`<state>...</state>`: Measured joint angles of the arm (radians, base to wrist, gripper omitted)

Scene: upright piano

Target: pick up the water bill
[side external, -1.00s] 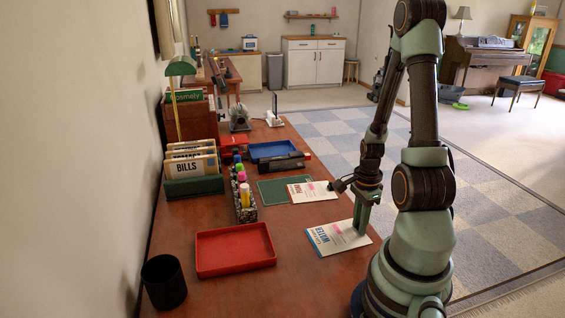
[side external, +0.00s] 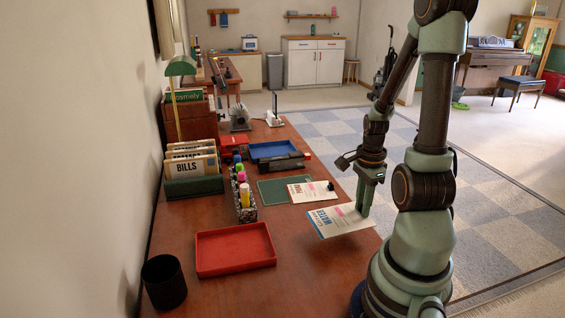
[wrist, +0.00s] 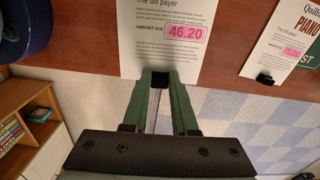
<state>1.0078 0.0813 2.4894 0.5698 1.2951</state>
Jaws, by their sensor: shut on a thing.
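The water bill (side external: 335,221) is a white sheet with blue "WATER" lettering and a pink patch. In the side view it is held tilted a little above the desk near its right edge. In the wrist view the bill (wrist: 165,40) shows an amount due of 46.20 on pink. My gripper (side external: 364,213) is shut on the bill's near edge; in the wrist view its green fingers (wrist: 160,80) meet at that edge. A second bill marked PIANO (side external: 310,191) lies flat beyond it, with a small black object on it.
A red tray (side external: 235,250) and a black cup (side external: 164,282) stand on the desk at the front left. A pen holder (side external: 244,205), a green bills rack (side external: 193,187), a green mat (side external: 275,190) and a blue tray (side external: 272,150) stand or lie further back.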

